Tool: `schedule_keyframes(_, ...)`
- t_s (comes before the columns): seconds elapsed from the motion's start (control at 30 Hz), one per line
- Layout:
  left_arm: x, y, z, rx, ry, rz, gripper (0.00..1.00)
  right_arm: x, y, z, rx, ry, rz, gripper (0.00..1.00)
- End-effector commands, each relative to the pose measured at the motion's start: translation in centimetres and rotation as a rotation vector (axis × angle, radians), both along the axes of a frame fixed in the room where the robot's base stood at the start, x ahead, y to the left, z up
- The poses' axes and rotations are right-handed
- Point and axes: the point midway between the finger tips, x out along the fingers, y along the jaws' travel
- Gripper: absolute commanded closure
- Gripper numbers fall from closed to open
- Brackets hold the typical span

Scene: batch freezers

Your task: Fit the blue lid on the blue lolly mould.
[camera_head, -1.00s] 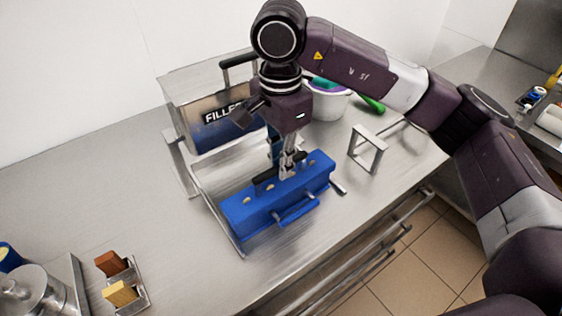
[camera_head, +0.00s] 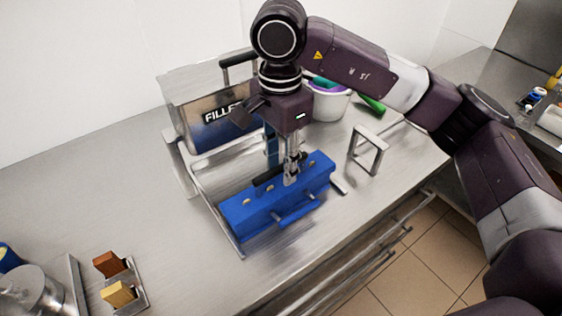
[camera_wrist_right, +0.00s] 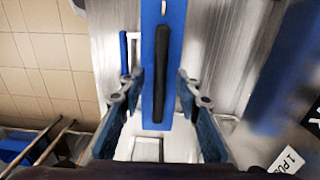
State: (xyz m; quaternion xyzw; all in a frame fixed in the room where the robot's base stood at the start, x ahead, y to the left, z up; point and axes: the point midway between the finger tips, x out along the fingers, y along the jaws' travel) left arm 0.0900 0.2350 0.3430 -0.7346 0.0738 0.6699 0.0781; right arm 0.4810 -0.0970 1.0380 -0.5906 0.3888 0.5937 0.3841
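The blue lid (camera_head: 250,197) has a black bar handle and round brass-coloured spots on its top. It lies on the blue lolly mould (camera_head: 262,224), which has a blue side handle (camera_head: 297,211). I cannot tell from here whether the lid is fully seated. My right gripper (camera_head: 290,178) points down over the middle of the lid. In the right wrist view its fingers (camera_wrist_right: 160,88) stand apart on both sides of the black handle (camera_wrist_right: 160,70), with gaps showing. My left gripper is out of view.
A steel filler machine (camera_head: 205,125) stands behind the mould, with a metal frame around it. A small metal stand (camera_head: 367,150) is at the right. A white tub (camera_head: 330,103) is behind. Coloured blocks (camera_head: 119,281) and a steel pot (camera_head: 35,290) are at the front left.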

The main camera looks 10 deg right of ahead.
Motion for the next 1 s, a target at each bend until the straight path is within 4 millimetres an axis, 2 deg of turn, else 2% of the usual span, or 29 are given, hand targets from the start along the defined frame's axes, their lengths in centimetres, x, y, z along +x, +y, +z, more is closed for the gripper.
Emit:
schedule_keyframes(0.13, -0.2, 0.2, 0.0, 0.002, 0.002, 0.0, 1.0, 0.0, 0.0, 0.2, 0.0, 0.0, 0.0, 0.69)
schedule_keyframes(0.23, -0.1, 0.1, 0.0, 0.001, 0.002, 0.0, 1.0, 0.1, 0.0, 1.1, 0.001, -0.002, 0.0, 0.69)
schedule_keyframes(0.5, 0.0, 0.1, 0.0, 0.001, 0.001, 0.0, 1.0, 0.2, 0.0, 6.7, 0.0, -0.005, -0.001, 0.69)
schedule_keyframes(0.7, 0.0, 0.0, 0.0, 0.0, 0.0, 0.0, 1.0, 0.2, 0.0, 10.0, -0.001, -0.004, -0.001, 0.69)
schedule_keyframes(0.9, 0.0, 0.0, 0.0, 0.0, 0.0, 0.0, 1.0, 0.1, 0.0, 11.7, -0.001, -0.001, 0.0, 0.69)
schedule_keyframes(1.0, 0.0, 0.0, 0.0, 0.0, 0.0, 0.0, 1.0, 0.1, 0.0, 12.0, 0.0, 0.0, 0.0, 0.69)
